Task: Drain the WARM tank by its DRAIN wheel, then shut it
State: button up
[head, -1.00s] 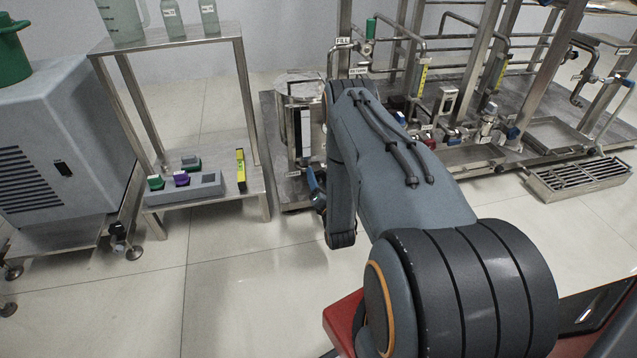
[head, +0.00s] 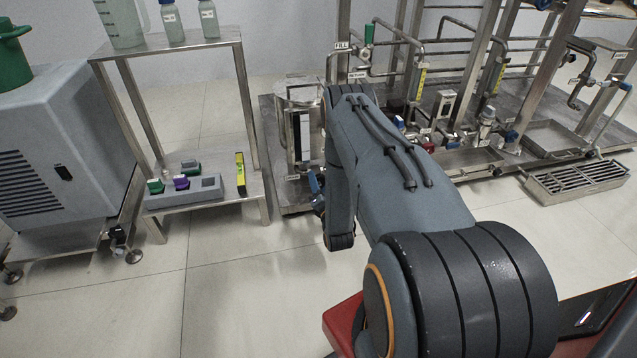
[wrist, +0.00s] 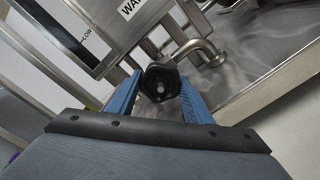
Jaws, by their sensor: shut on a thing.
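The steel tank (head: 297,97) stands on a low skid, partly hidden behind my arm. In the wrist view, part of a label reading "WA…" (wrist: 130,9) and a gauge strip marked LOW (wrist: 86,34) show on its side. A dark, lobed wheel (wrist: 160,82) with a pale centre sits in front of a bent steel pipe. My gripper (wrist: 158,88) has its blue fingers on either side of this wheel and is shut on it. In the head view, the gripper (head: 316,186) shows low beside the tank, and the wheel is hidden. The liquid level cannot be read.
A steel shelf (head: 252,135) with bottles above and a grey block below stands left of the tank. A grey cabinet (head: 75,150) is further left. Pipe skids and a floor grate (head: 577,181) lie to the right. The floor in front (head: 240,270) is clear.

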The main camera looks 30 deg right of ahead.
jog(key=m+p, duration=0.3)
jog(key=m, duration=0.1)
jog(key=shift+s+r, duration=0.1)
jog(key=shift+r, duration=0.05)
jog(key=m+p, duration=0.2)
jog(key=m, duration=0.2)
jog(key=shift+m, duration=0.3)
jog(key=m+p, duration=0.2)
jog(key=m, duration=0.2)
jog(key=shift+m, duration=0.3)
jog(key=m+p, duration=0.1)
jog(key=m, duration=0.2)
jog(key=shift+m, duration=0.3)
jog(key=m+p, duration=0.1)
jog(key=m, duration=0.3)
jog(key=shift+m, duration=0.3)
jog(key=m+p, duration=0.1)
jog(key=m, duration=0.2)
jog(key=shift+d+m, duration=0.1)
jog(key=shift+m, duration=0.2)
jog(key=m, duration=0.4)
jog(key=shift+p, duration=0.3)
jog(key=shift+m, duration=2.1)
